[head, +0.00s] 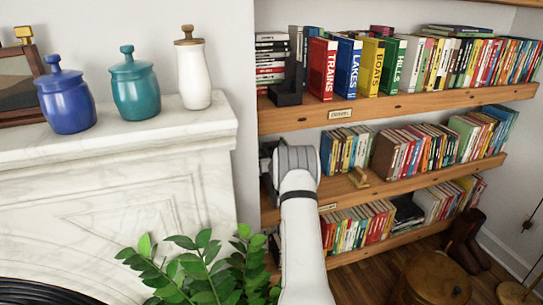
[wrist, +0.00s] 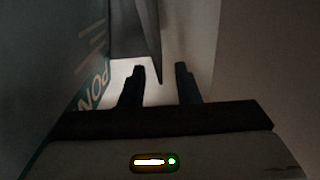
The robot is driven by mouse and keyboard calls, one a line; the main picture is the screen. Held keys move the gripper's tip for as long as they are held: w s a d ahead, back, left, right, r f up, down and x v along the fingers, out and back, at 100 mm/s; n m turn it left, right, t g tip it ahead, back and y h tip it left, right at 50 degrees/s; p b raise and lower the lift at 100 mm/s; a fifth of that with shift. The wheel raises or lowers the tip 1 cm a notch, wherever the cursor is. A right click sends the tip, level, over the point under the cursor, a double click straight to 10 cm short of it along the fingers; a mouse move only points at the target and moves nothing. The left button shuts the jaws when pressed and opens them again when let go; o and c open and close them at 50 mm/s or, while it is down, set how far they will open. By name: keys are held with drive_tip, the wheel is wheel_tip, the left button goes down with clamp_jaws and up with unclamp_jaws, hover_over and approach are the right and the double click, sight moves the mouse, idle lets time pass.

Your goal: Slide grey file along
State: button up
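I cannot pick out the grey file for certain. In the wrist view a dark grey upright panel (wrist: 133,32) stands just beyond my gripper (wrist: 160,72), ahead of the left finger; it may be the file. The two dark fingers are apart, with a pale gap and nothing clearly held between them. Whether a finger touches the panel I cannot tell. In the head view my arm reaches to the left end of the middle shelf (head: 375,184), and its wrist hides the fingers and whatever is at them.
A dark surface with teal and white lettering (wrist: 92,100) is close on the left in the wrist view. Books (head: 347,148) stand right of my wrist. A dark bookend (head: 289,92) is on the top shelf. The marble mantel (head: 120,135) and leafy plant (head: 205,270) are left.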

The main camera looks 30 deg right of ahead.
drive_tip(key=shift+c, duration=0.4)
clamp_jaws()
